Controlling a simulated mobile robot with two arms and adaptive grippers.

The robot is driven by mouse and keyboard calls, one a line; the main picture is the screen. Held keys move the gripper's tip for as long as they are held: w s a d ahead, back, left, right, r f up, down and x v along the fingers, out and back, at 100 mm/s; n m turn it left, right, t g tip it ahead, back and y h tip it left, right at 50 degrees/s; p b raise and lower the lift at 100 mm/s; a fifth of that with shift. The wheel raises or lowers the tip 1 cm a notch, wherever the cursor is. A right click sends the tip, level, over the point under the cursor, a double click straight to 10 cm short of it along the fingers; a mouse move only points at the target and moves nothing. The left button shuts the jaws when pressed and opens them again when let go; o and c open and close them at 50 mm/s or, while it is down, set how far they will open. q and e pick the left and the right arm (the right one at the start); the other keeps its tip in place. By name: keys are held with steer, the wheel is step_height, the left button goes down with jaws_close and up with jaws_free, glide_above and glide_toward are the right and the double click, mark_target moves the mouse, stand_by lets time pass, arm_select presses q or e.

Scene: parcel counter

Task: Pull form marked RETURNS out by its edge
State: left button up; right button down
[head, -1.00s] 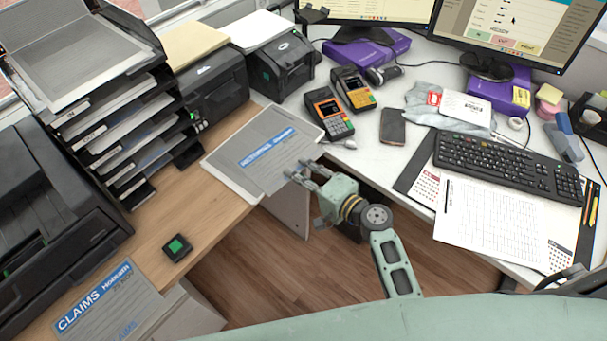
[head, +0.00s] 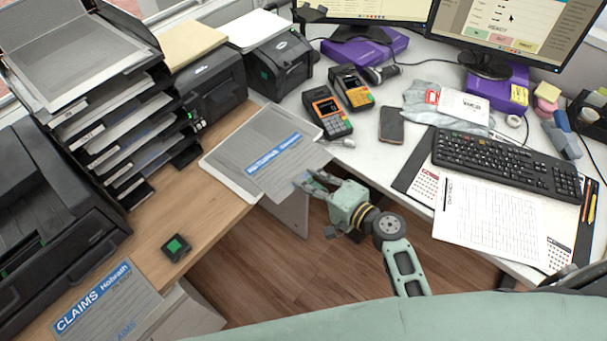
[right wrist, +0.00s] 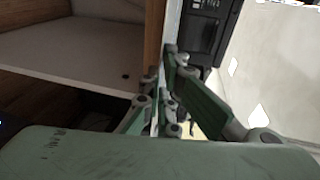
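A grey form with a blue label strip (head: 262,161) lies at the corner where the wooden counter meets the white desk. Its lettering is too blurred to read. A pale, white-edged sheet or stack (head: 222,176) shows under its left side. The form's right end sticks out past the counter edge. My right gripper (head: 309,182) is at the form's near right edge, its fingers closed on it. In the right wrist view the fingers (right wrist: 161,82) are close together around a thin sheet seen edge-on. My left gripper is not in view.
A form marked CLAIMS (head: 95,300) lies at the lower left, near a small black box with a green top (head: 176,247). A stacked tray rack (head: 125,120) stands left. Card terminals (head: 330,112) and a phone (head: 391,125) lie beyond the form. Open floor shows below.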

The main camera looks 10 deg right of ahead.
steer(key=shift+s+d, duration=0.1)
steer(key=shift+s, duration=0.05)
steer(key=shift+s+d+r+p, duration=0.5)
steer(key=shift+s+d+r, duration=0.05)
steer(key=shift+s+r, duration=0.3)
steer(key=shift+s+d+r+p, duration=0.5)
steer(key=shift+s+r, duration=0.2)
steer(key=shift+s, duration=0.1)
